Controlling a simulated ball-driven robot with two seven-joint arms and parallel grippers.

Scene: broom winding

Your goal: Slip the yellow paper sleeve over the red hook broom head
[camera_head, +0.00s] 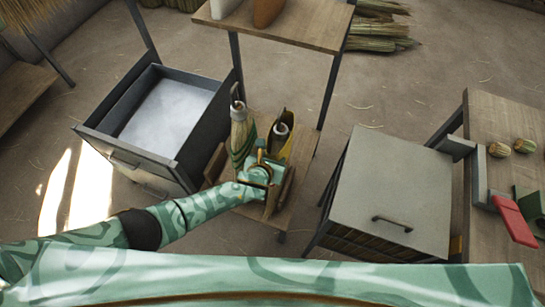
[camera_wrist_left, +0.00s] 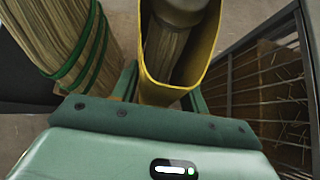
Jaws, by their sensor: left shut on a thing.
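The yellow paper sleeve (camera_wrist_left: 205,58) stands with its open mouth up in the left wrist view; it also shows in the head view (camera_head: 287,149). A straw broom head (camera_wrist_left: 167,45) with a grey top appears inside the sleeve's mouth; how deep it sits I cannot tell. Its dark top (camera_head: 280,130) shows in the head view, and I see no red on its hook. My left gripper (camera_head: 264,170) is shut on the sleeve, with a finger on each side of it (camera_wrist_left: 162,92). My right gripper is not in view.
A broom head with green bands (camera_wrist_left: 70,40) stands close left of the sleeve, also in the head view (camera_head: 239,135). An open grey drawer (camera_head: 185,150) is to the left. A grey-topped cabinet (camera_head: 385,185) is to the right. A wooden shelf (camera_head: 285,22) stands behind.

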